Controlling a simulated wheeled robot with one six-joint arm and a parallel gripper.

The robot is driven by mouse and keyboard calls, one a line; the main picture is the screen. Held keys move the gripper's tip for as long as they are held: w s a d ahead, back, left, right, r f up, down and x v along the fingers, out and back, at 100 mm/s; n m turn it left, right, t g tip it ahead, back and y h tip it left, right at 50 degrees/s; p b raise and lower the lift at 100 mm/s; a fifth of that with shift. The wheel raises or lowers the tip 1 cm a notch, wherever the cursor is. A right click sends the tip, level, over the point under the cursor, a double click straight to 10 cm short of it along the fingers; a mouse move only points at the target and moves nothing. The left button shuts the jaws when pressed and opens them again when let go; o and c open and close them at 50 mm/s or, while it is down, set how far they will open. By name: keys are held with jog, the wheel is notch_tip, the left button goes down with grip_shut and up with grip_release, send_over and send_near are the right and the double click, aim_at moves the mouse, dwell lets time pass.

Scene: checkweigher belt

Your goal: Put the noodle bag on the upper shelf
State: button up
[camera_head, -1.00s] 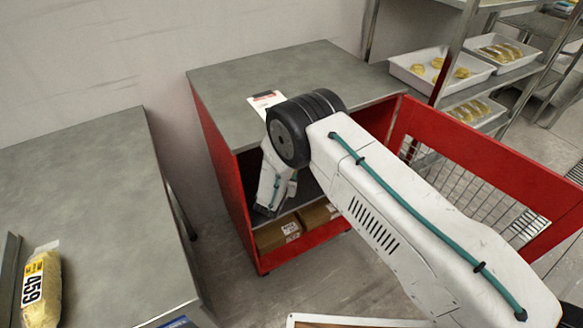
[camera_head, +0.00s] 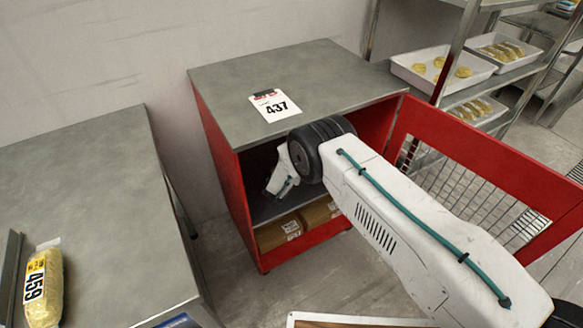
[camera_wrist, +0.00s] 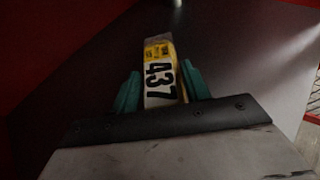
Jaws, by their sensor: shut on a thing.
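The bag points away from the wrist, over a dark surface (camera_wrist: 245,60) between red walls. I cannot tell if the bag touches that surface. In the head view my arm reaches into the open red cabinet (camera_head: 222,165), at its upper shelf (camera_head: 262,208).
Brown boxes (camera_head: 278,233) sit on the cabinet's lower level. Its red mesh door (camera_head: 480,150) stands open at the right. Another bag, marked 459 (camera_head: 43,285), lies on the left table (camera_head: 100,200).

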jog(key=o, duration=1.1)
jog(key=shift+f, duration=0.1)
jog(key=shift+o, duration=0.2)
jog(key=shift+s, duration=0.1)
jog(key=v, duration=1.2)
jog(key=shift+r, duration=0.25)
